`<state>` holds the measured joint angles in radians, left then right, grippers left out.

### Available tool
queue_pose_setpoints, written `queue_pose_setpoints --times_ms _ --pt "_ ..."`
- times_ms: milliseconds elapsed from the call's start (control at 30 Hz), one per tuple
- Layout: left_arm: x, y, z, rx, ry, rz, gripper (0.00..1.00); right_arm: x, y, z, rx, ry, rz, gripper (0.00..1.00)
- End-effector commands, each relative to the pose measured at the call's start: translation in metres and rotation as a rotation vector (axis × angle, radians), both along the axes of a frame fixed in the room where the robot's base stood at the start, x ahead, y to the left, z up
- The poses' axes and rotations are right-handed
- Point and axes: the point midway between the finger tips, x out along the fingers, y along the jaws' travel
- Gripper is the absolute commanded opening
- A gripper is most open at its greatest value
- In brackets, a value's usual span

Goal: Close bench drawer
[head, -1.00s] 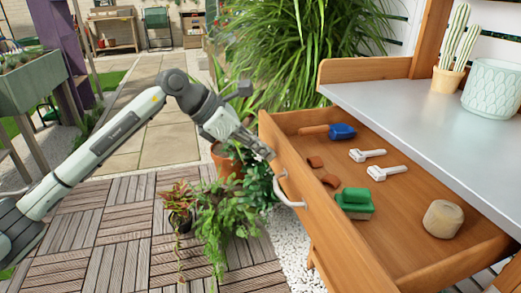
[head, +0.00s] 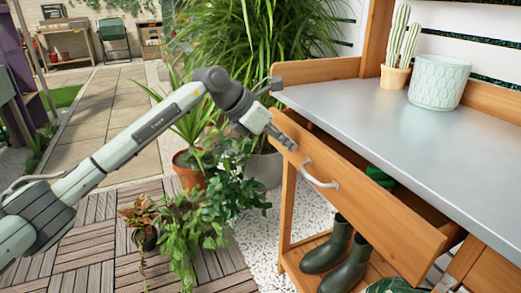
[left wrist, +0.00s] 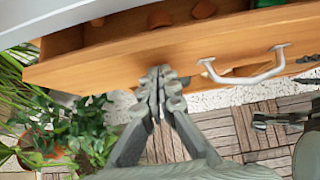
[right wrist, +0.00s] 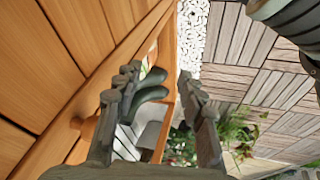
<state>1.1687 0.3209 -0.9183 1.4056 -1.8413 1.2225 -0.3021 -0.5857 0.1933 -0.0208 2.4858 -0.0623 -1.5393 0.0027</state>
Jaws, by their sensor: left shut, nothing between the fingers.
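The wooden bench drawer (head: 365,205) is partly open below the grey bench top (head: 390,115). A narrow gap shows its inside, with part of a green object (head: 380,177) in it. The white drawer handle (head: 320,175) is on its front. My left gripper (head: 291,146) is shut and empty, its fingertips at the drawer front left of the handle. In the left wrist view, the shut fingertips (left wrist: 160,72) meet or nearly meet the front panel, beside the handle (left wrist: 245,68). My right gripper (right wrist: 160,82) is open and empty, near wooden panels.
Dark green boots (head: 340,248) stand on the shelf below the drawer. Potted plants (head: 195,205) stand left of the bench, under my left arm. A cactus pot (head: 394,77) and a pale patterned pot (head: 439,82) stand on the bench top.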

Motion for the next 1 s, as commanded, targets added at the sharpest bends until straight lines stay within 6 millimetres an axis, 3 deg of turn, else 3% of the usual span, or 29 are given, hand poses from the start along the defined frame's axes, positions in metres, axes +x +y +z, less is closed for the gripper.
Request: queue_pose_setpoints --times_ms 200,400,1000 --pt "0.018 -0.042 0.000 0.000 -0.001 -0.001 0.00 0.012 0.007 0.001 0.014 -0.053 0.019 0.40" --pt "0.028 -0.064 0.000 0.001 -0.001 0.000 0.00 0.018 0.011 0.002 0.021 -0.078 0.028 0.40" --pt "0.033 -0.075 0.002 -0.004 -0.005 0.000 0.00 0.020 0.012 0.003 0.024 -0.087 0.032 0.40"
